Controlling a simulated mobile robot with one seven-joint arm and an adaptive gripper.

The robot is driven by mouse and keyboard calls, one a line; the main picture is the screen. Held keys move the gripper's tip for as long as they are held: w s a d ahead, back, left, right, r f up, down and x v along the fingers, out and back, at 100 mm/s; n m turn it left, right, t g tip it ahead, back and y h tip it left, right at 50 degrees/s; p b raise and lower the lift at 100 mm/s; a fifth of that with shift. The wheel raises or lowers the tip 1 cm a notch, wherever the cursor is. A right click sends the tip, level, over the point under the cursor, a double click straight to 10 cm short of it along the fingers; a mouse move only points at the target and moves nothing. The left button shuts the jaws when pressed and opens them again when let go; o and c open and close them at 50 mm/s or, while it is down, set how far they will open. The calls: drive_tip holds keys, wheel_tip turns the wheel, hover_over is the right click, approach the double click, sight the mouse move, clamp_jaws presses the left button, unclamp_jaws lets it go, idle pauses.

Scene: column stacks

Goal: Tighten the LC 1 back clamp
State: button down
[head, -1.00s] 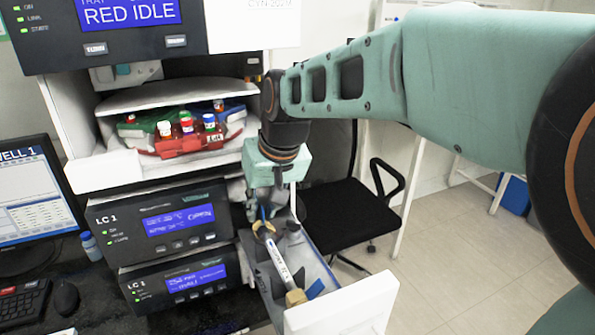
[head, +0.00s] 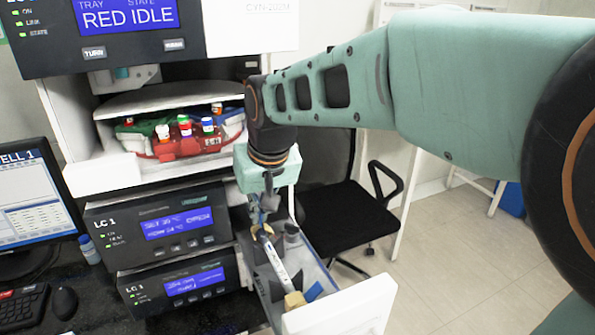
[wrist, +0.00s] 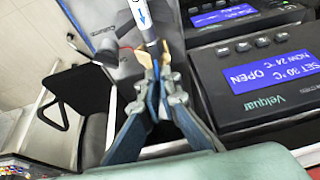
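The open LC 1 drawer (head: 338,309) holds a white column (head: 274,258) with a blue arrow; the column also shows in the wrist view (wrist: 142,20). A brass end fitting (head: 293,300) is at its near end. A tan-gold fitting (wrist: 150,58) is at its back end, beside grey clamp-like parts that I cannot clearly tell from my fingers. My gripper (wrist: 157,84) points down at this back end, its fingertips close together around the fitting and a blue piece. I cannot tell whether the fingers grip anything. The back clamp itself is largely hidden.
The LC 1 panels (head: 160,228) stand just left of the drawer; the wrist view reads OPEN, set 30 °C, now 24 °C. A shelf above holds a red rack (head: 190,146) of vials. A black chair (head: 345,212) stands right of the drawer.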

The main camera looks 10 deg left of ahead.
drive_tip(key=shift+s+a+f+n+t+h+b, duration=0.15)
drive_tip(key=shift+s+a+n+t+h+b, duration=0.25)
drive_tip(key=shift+h, duration=0.4)
drive_tip(key=shift+s+a+f+t+h+b, duration=0.2)
drive_tip(key=shift+a+f+t+h+b, duration=0.15)
drive_tip(key=shift+a+t+h+b, duration=0.5)
drive_tip(key=b, duration=0.1)
drive_tip(key=t+h, duration=0.1)
drive_tip(key=h+b, duration=0.1)
drive_tip(key=shift+s+a+f+n+t+h+b, duration=0.25)
drive_tip(key=shift+s+n+b, duration=0.05)
drive_tip(key=shift+n, duration=0.1)
drive_tip(key=shift+s+a+f+t+h+b, duration=0.15)
drive_tip(key=shift+t+h+b, duration=0.15)
drive_tip(key=shift+h+b, duration=0.3)
drive_tip(key=c, duration=2.6)
unclamp_jaws()
drive_tip(key=shift+c, duration=0.2)
drive_tip(key=o, duration=0.5)
drive_tip(key=shift+c, duration=0.2)
